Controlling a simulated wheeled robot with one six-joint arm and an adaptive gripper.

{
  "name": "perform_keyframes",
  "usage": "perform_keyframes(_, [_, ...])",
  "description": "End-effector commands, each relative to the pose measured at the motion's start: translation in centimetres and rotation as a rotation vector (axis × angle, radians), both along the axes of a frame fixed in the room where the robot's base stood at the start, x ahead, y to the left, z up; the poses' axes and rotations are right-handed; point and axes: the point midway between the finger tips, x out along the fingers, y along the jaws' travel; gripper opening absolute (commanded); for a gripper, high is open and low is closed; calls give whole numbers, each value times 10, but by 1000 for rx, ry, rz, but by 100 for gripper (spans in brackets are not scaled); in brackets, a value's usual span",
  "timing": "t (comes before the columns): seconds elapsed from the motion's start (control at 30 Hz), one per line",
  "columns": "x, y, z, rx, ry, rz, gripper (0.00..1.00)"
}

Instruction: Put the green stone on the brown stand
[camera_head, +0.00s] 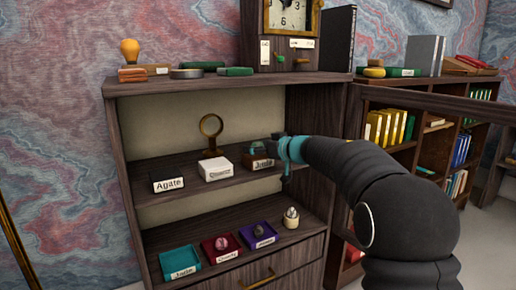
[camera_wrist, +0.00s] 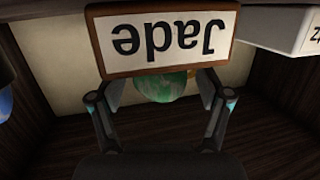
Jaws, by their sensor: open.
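The brown stand (camera_head: 262,163) with a "Jade" label is on the upper shelf of the cabinet, at its right side. In the wrist view the stand (camera_wrist: 94,42) appears upside down at the top, label facing the camera. The green stone (camera_wrist: 165,88) shows right against the stand's top edge there, partly hidden by it. It appears to be on the stand, though exact contact is hard to see. My gripper (camera_wrist: 162,100) is open, with one finger on each side of the stone.
A white stand (camera_head: 215,168) and a black "Agate" stand (camera_head: 167,184) share the shelf, with a magnifier (camera_head: 210,135) behind. Below are teal (camera_head: 180,262), red (camera_head: 221,248) and purple (camera_head: 258,235) trays; the teal one looks empty. The cabinet top is close above.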

Motion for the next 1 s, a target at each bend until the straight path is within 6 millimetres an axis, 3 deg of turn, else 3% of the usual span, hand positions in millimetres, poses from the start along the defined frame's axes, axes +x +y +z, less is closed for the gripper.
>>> perform_keyframes(0.17, [-11, -13, 6, 0, -1, -3, 77])
perform_keyframes(0.6, [-65, -73, 22, 0, -1, -3, 77])
perform_keyframes(1.0, [-80, -87, 25, 0, 0, 0, 77])
